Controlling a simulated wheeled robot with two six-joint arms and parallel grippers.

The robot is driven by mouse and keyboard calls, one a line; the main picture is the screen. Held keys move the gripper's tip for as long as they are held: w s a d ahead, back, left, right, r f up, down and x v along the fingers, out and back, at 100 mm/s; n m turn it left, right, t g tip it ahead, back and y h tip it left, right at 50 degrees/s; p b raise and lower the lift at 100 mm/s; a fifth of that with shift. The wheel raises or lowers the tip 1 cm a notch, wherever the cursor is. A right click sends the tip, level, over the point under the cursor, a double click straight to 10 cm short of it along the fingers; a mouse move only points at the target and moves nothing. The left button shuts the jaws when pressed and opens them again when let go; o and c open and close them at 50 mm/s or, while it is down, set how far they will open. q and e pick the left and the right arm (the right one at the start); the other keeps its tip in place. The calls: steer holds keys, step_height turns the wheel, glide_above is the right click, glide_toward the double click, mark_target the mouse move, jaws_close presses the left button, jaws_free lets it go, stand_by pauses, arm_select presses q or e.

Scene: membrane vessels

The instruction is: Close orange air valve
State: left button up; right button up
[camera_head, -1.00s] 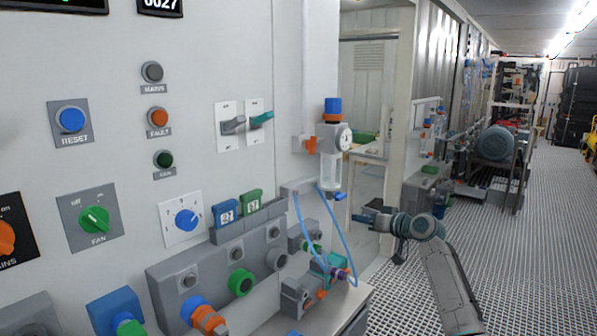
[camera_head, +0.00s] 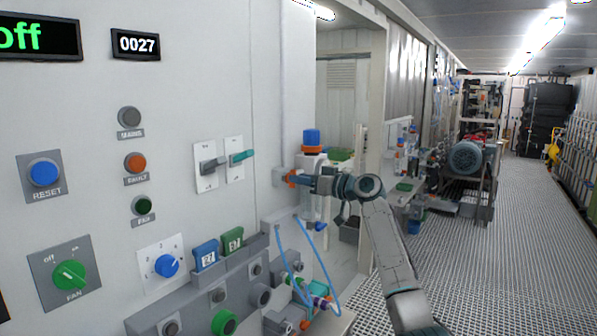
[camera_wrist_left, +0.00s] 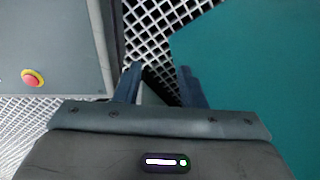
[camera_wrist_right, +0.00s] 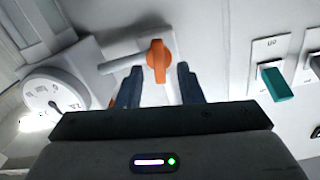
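The orange air valve (camera_wrist_right: 157,60) shows in the right wrist view, its handle on a grey pipe at the wall. In the head view only a bit of its orange (camera_head: 292,178) shows beside my right gripper (camera_head: 300,181). In the right wrist view my right gripper (camera_wrist_right: 160,88) is open, its two fingers on either side of the handle's lower part. I cannot tell whether they touch it. My left gripper (camera_wrist_left: 158,85) is open and empty above a grated floor, and is outside the head view.
A round gauge (camera_wrist_right: 55,95) is left of the valve in the right wrist view. A teal switch (camera_wrist_right: 276,84) is to the right. The blue-capped air unit (camera_head: 311,140) stands behind my right gripper. Blue hoses (camera_head: 290,262) hang below.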

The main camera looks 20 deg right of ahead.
steer(key=shift+w+a, duration=0.35)
steer(key=shift+w, duration=0.25)
steer(key=c, duration=0.6)
steer(key=shift+m, duration=0.4)
steer(key=m, duration=1)
steer(key=m+p, duration=0.1)
steer(key=m, duration=0.4)
steer(key=shift+w+d+f, duration=0.1)
steer(key=shift+w+f, duration=0.05)
steer(key=shift+f, duration=0.15)
